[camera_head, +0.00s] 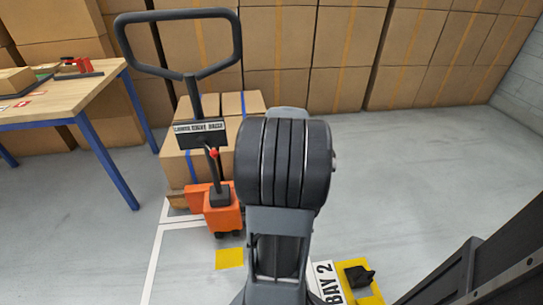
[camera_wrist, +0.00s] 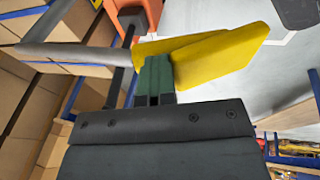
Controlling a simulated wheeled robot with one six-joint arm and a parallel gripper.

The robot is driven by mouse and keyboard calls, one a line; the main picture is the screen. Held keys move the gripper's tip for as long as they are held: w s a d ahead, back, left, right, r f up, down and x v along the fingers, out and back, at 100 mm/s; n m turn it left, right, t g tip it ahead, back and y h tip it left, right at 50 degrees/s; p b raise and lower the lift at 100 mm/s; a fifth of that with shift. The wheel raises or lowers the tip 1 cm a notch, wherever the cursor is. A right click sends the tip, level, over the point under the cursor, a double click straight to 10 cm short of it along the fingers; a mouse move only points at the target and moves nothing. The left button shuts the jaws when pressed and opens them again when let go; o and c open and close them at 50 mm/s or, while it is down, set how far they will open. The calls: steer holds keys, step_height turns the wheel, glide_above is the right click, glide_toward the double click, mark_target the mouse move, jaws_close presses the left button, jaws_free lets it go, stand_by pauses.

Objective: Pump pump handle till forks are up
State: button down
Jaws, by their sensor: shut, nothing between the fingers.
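The pallet truck's black pump handle (camera_head: 177,14) is a large loop at the left in the head view, standing up and tilted. Its shaft (camera_head: 212,165) runs down to the orange pump body (camera_head: 222,212). An orange part (camera_wrist: 130,14) shows at the top of the wrist view. My gripper (camera_wrist: 155,76) is shut and empty, with dark green fingers, in the wrist view. It is hidden behind my arm in the head view. A yellow bar (camera_wrist: 217,58) lies by the fingertips; I cannot tell what it belongs to. The forks are hidden under the cartons, so their height cannot be told.
Strapped cartons (camera_head: 178,160) stand behind the orange body. A wooden table (camera_head: 65,97) with blue legs is at the left. Stacked boxes (camera_head: 345,45) line the back.

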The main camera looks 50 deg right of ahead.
steer(key=p+v, duration=0.3)
steer(key=v, duration=1)
steer(key=shift+s+a, duration=0.25)
steer(key=shift+f, duration=0.15)
